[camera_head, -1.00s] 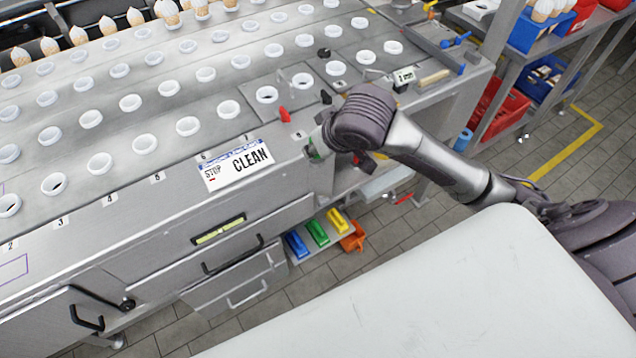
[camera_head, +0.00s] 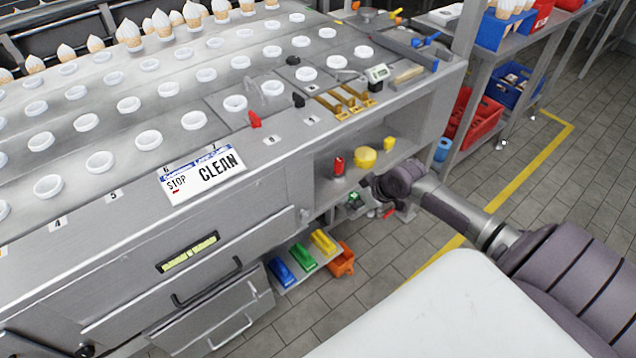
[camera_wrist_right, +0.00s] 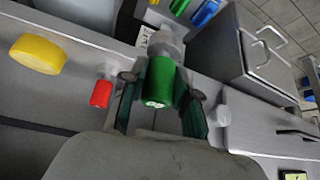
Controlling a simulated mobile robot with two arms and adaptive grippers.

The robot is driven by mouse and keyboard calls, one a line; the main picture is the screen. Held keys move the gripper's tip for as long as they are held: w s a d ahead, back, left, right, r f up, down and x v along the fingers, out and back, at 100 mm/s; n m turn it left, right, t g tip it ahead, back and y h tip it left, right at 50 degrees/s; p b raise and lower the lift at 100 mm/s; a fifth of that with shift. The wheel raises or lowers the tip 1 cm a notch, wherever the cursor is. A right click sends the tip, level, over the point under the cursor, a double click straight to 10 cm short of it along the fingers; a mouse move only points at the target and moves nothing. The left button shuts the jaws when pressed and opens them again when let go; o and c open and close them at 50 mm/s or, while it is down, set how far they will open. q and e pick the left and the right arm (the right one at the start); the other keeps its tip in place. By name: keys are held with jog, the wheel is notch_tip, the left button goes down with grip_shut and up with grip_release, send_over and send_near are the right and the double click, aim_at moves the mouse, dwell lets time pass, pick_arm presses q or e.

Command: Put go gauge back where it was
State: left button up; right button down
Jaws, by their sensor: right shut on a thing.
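My right gripper (camera_head: 352,207) is low in front of the cabinet's open shelf, at the right of the machine. It is shut on the green go gauge (camera_wrist_right: 158,82), a cylinder with a green body and a pale metal end. In the wrist view the gauge sits between both fingers. In the head view only a little green shows beside the wrist, and most of the gauge is hidden. A red cylinder (camera_head: 338,166) stands on the open shelf (camera_head: 325,190); it also shows in the wrist view (camera_wrist_right: 101,94). My left gripper is not in view.
A yellow round piece (camera_head: 365,158) and a small yellow piece (camera_head: 389,144) are on the shelf right of the red cylinder. A CLEAN sign (camera_head: 203,177) is on the machine edge.

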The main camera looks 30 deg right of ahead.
jog(key=w+a, duration=0.1)
jog(key=w, duration=0.3)
jog(key=w+a, duration=0.1)
jog(key=w, duration=0.3)
jog(key=w+a, duration=0.1)
jog(key=w, duration=0.4)
jog(key=shift+a, duration=0.3)
jog(key=shift+s+f, duration=0.1)
jog(key=shift+f, duration=0.2)
jog(key=shift+f, duration=0.1)
jog(key=c, duration=0.9)
grip_release()
jog(key=shift+o, duration=0.2)
jog(key=s+d+r, duration=0.2)
jog(key=s, duration=0.5)
jog(key=s+d+r, duration=0.2)
jog(key=s, duration=0.5)
jog(key=shift+r+p, duration=0.2)
jog(key=shift+p, duration=0.2)
